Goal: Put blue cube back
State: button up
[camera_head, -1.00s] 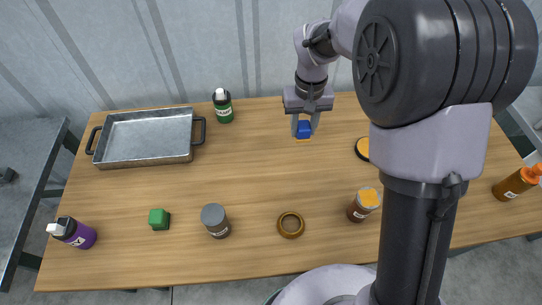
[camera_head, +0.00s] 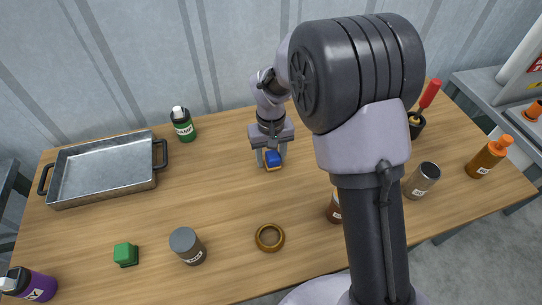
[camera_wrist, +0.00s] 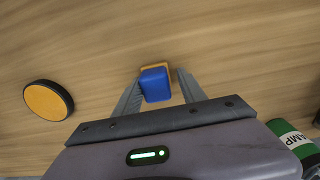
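The blue cube (camera_head: 273,158) is on the wooden table (camera_head: 215,205), right of the green bottle. An orange-tan square patch (camera_wrist: 157,67) shows at the cube's edge, partly covered by it. I cannot tell whether the cube touches it. My gripper (camera_head: 272,163) points down with one finger on each side of the cube. In the wrist view, the cube (camera_wrist: 155,86) sits between the fingers, close to the left one, with a narrow gap at the right one. The fingers look open around it.
A metal tray (camera_head: 60,200) is at the left and a green bottle (camera_head: 183,124) behind. A green cube (camera_head: 125,254), grey can (camera_head: 187,246) and brass ring (camera_head: 270,237) stand in front. A black-rimmed orange disc (camera_wrist: 48,101) lies beside my gripper. My arm hides part of the table's right side.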

aim_at(271, 155)
jog(key=shift+o, duration=0.2)
jog(key=shift+r, duration=0.1)
notch_tip(271, 155, up, 12)
jog(key=f+p, duration=0.1)
jog(key=p, duration=0.4)
jog(key=s+d+r+m+t+y, duration=0.1)
jog(key=s+d+r+m, duration=0.1)
jog(key=s+d+r, duration=0.3)
jog(key=s+d+r+m+t, duration=0.1)
jog(key=s+r, duration=0.2)
jog(key=r, duration=0.4)
jog(key=s+d+r+m+t, duration=0.1)
jog(key=s+d+m+t, duration=0.1)
jog(key=s, duration=0.5)
jog(key=s+d+r+m+t+y, duration=0.1)
jog(key=s+d+r+m, duration=0.1)
jog(key=s, duration=0.6)
jog(key=shift+r+m+t, duration=0.25)
jog(key=shift+m+t, duration=0.05)
jog(key=shift+t, duration=0.1)
jog(key=shift+s, duration=0.1)
